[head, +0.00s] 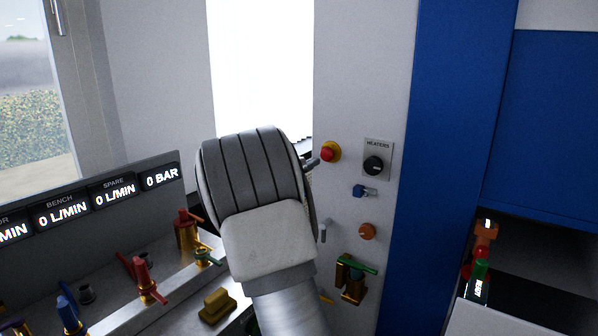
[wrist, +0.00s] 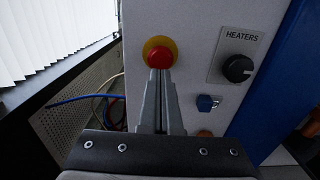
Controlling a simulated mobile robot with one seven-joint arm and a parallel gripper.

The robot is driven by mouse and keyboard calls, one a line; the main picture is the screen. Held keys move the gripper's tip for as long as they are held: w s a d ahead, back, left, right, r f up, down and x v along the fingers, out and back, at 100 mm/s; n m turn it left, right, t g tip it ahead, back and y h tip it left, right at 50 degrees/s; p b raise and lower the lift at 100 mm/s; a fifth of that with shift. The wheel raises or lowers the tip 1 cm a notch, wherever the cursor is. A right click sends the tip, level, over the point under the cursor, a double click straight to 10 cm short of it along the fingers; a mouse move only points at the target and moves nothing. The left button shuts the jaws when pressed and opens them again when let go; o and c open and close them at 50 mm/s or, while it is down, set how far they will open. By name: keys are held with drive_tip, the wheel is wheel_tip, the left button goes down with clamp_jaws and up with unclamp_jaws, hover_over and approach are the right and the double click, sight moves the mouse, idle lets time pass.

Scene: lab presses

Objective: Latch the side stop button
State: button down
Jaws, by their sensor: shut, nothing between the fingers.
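The side stop button is a red mushroom head on a yellow ring, on the pale side panel (head: 347,60) of the press. It shows in the head view (head: 330,152) and in the wrist view (wrist: 160,57). My gripper is shut and empty, its grey fingertips pointing at the button in the wrist view (wrist: 159,75). In the head view, the fingertips (head: 313,163) end just left of the button. The tips overlap the lower edge of the red head in the wrist view. I cannot tell whether they touch it. My wrist hides most of the fingers in the head view.
Right of the button is a black HEATERS knob (head: 374,165). Below are a blue key switch (head: 364,191), an orange knob (head: 367,231) and a green-handled brass valve (head: 352,279). A bench with coloured valves (head: 140,278) and displays stands left.

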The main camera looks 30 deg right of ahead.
sight(325, 156)
drive_tip(key=shift+x, duration=2.15)
